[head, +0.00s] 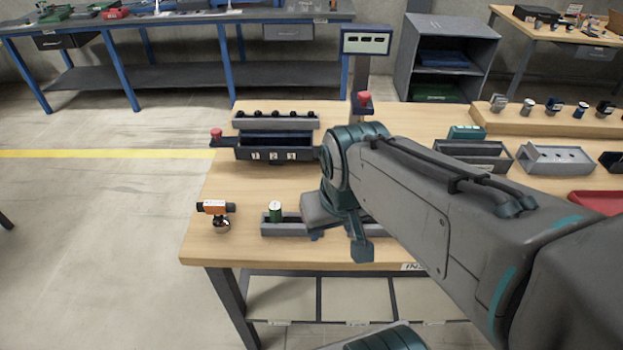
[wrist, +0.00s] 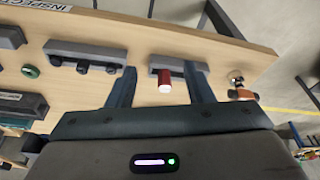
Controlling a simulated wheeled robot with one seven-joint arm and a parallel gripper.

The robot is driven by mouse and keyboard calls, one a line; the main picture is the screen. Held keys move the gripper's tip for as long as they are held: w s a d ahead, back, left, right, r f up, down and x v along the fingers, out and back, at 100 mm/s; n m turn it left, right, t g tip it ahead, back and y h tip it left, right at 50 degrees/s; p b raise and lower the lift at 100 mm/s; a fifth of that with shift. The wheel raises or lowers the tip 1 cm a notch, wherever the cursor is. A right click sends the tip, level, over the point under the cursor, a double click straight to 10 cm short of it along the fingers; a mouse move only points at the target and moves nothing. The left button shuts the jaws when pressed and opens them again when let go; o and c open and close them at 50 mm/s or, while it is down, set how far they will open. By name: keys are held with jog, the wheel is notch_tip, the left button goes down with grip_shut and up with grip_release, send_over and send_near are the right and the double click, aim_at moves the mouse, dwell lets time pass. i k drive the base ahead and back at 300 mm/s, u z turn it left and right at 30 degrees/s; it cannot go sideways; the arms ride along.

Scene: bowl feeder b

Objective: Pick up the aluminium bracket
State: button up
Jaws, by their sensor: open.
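I cannot pick out the aluminium bracket with certainty in either view. My gripper (wrist: 160,72) is open in the wrist view, its two dark fingers apart with nothing held. Between and beyond the fingers, a red cylinder with a white end (wrist: 165,82) shows at a grey block (wrist: 178,63). In the head view my gripper (head: 338,243) is over the front of the wooden table (head: 235,258), at the right of a low grey block (head: 292,230). My arm hides part of the table behind it.
A green-and-white cylinder (head: 275,211) stands at the low block. An orange-and-black item (head: 215,207) lies near the left edge. A numbered dark bin (head: 272,147) and a display post (head: 366,42) stand behind.

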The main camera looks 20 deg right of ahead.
aim_at(536, 153)
jog(key=z, duration=3.8)
jog(key=i, duration=1.8)
jog(key=u, duration=2.5)
